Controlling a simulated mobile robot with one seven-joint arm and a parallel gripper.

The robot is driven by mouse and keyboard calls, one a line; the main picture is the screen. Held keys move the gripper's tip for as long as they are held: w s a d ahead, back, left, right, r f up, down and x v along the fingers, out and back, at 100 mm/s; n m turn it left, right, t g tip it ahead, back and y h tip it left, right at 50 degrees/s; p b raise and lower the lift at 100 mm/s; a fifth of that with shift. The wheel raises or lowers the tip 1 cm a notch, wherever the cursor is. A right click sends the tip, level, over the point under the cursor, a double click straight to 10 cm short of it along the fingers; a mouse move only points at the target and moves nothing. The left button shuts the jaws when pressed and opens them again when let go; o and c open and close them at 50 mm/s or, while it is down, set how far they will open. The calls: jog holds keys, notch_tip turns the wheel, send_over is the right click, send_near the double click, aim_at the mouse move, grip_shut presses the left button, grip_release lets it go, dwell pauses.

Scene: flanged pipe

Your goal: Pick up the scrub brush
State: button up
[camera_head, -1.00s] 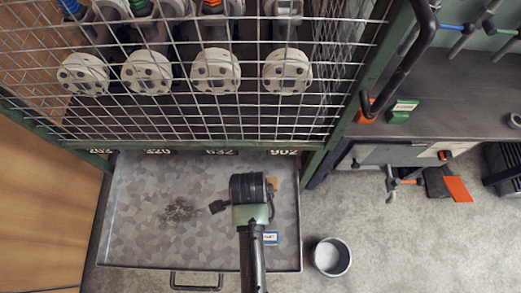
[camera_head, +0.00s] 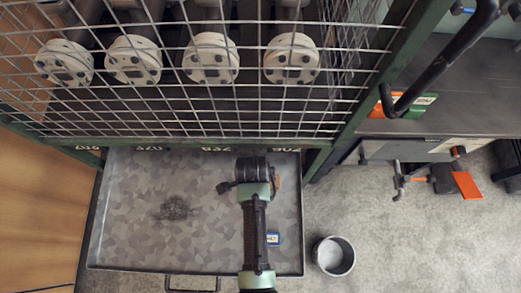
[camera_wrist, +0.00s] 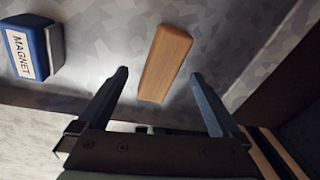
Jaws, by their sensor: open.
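A wooden block (camera_wrist: 166,62), which looks like the back of the scrub brush, lies on the grey metal tray; no bristles show. In the wrist view it lies ahead of and between my gripper's (camera_wrist: 160,78) two spread fingers, its near end reaching between them. My gripper is open and holds nothing. In the head view my gripper (camera_head: 254,172) is over the right part of the tray (camera_head: 130,235), its fingers hidden under the wrist. Only a small orange-brown edge of the block (camera_head: 277,183) shows beside it.
A wire mesh cage (camera_head: 200,100) with flanged pipes stands behind the tray. A dark patch (camera_head: 175,208) marks the tray. A bucket (camera_head: 333,256) stands right.

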jog(key=shift+w+f+b, duration=0.2)
jog(key=shift+f+b, duration=0.15)
jog(key=shift+f, duration=0.55)
jog(key=shift+w+f+b, duration=0.15)
jog(key=shift+f+b, duration=0.2)
jog(key=shift+f, duration=0.55)
jog(key=shift+f, duration=0.2)
grip_shut()
jog(key=r+p, duration=0.1)
jog(key=r, duration=0.1)
jog(key=r+p, duration=0.1)
jog(key=r, duration=0.2)
jog(key=r+p, duration=0.2)
jog(key=shift+s+d+r, duration=0.3)
jog(key=shift+d+r, duration=0.05)
jog(key=shift+r, duration=0.05)
jog(key=s+d+p, duration=0.3)
jog(key=s+d, duration=0.8)
jog(key=d, duration=0.2)
jog(key=shift+f, duration=0.2)
jog(key=shift+d, duration=0.1)
